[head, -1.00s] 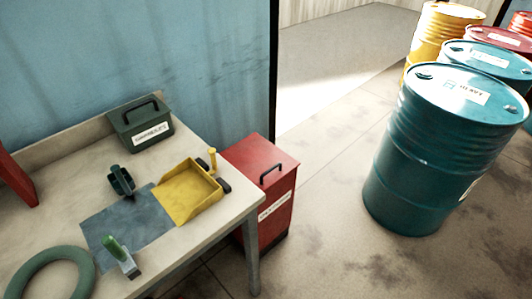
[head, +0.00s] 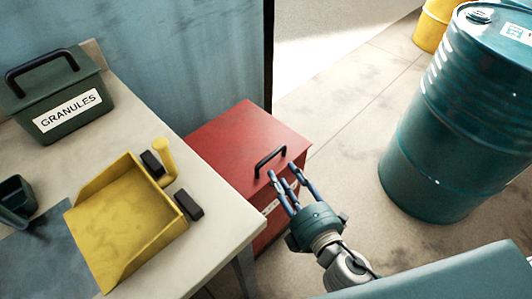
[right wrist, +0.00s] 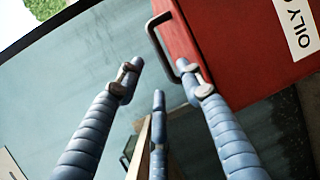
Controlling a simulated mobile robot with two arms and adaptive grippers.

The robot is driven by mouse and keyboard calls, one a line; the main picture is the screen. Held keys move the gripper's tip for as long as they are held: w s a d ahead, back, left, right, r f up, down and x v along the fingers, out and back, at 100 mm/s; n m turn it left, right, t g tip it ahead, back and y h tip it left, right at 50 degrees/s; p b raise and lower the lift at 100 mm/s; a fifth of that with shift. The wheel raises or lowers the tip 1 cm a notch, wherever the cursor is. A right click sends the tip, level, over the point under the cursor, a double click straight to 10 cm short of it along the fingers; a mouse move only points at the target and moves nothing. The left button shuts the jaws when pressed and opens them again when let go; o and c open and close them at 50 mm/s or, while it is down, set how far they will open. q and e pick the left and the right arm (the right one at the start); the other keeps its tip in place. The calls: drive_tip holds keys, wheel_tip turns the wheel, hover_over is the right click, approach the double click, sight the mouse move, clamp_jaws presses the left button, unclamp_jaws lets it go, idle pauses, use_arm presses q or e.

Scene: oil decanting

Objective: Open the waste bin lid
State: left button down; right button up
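The red waste bin (head: 272,232) stands on the floor against the right end of the workbench. Its red lid (head: 235,140) lies flat and closed, with a black bar handle (head: 270,160) near the front edge. My right gripper (head: 285,177) is open and empty, just in front of the handle, with its fingers pointing at it. In the right wrist view the handle (right wrist: 158,40) lies just beyond the spread fingertips (right wrist: 160,68); whether a finger touches it I cannot tell. The bin's label there reads "OILY". My left gripper is not in view.
The workbench (head: 215,210) at left carries a green granules box (head: 60,95), a yellow dustpan (head: 120,225) and a dark cloth (head: 45,260). A teal drum (head: 440,130) stands at right. Open floor (head: 340,150) lies between bin and drum.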

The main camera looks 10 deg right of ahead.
sight(271, 157)
drive_tip(key=x, duration=1)
drive_tip(key=shift+s, duration=0.1)
clamp_jaws()
